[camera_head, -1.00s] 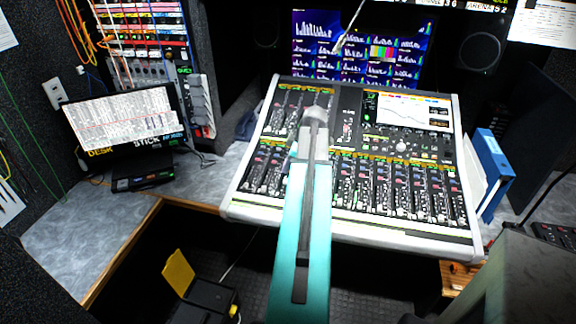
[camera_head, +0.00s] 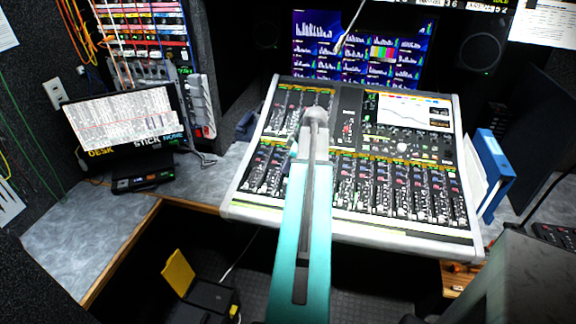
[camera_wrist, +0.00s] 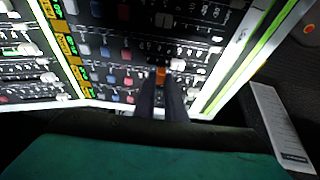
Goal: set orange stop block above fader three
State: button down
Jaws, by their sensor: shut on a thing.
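The orange stop block (camera_wrist: 161,74) shows as a small orange patch at the tips of my gripper (camera_wrist: 161,84) in the wrist view. The two dark fingers are shut on it, just over the mixing console's fader area. A pale fader cap (camera_wrist: 179,64) is close to the right of the block. Whether the block touches the panel I cannot tell. In the head view my arm covers this part of the mixing console (camera_head: 350,228), and the block and fingertips are hidden. Which fader is number three I cannot read.
Rows of faders and knobs surround the fingers. Screens (camera_head: 362,48) stand behind the console, a laptop-like display (camera_head: 122,118) at left, and a blue binder (camera_head: 493,165) at right. A white labelled strip (camera_wrist: 280,125) lies beside the console's edge in the wrist view.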

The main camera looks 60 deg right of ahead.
jog(key=shift+d+f+b, duration=0.1)
jog(key=shift+f+b, duration=0.7)
jog(key=shift+f, duration=0.2)
dwell(0.9)
jog(key=shift+r, duration=0.35)
jog(key=shift+r+p, duration=0.25)
jog(key=shift+p, duration=0.05)
jog(key=shift+f+b, duration=0.65)
dwell(2.7)
jog(key=c, duration=1.7)
grip_release()
jog(key=shift+c, duration=0.2)
jog(key=shift+r, duration=0.1)
jog(key=b+v, duration=0.2)
jog(key=v, duration=1.1)
jog(key=shift+r, duration=0.4)
